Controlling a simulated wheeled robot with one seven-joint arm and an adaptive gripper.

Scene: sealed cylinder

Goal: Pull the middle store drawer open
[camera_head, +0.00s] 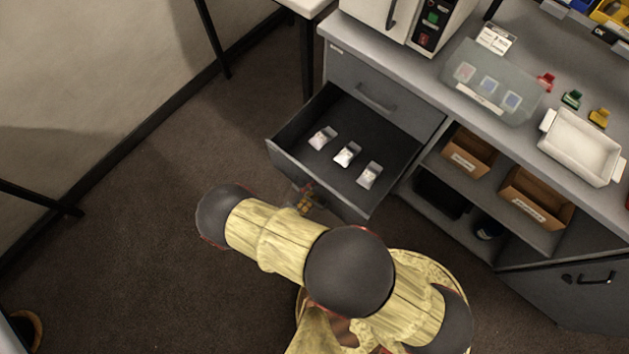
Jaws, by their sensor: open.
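The middle store drawer (345,208) stands pulled well out of the grey cabinet, below a closed upper drawer (368,88). Three small white packets (347,154) lie in a row inside it. My gripper (307,194) is open at the outer face of the middle drawer's front, low and near its centre. My arm hides part of the gripper, and I cannot see the drawer's handle or whether the fingers touch it.
The worktop (400,62) holds a white machine, a clear box, coloured clips and a white tray (580,146). Cardboard boxes (535,196) sit on the open shelf at right. Carpet (130,240) is clear at left; thin dark legs stand near the wall.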

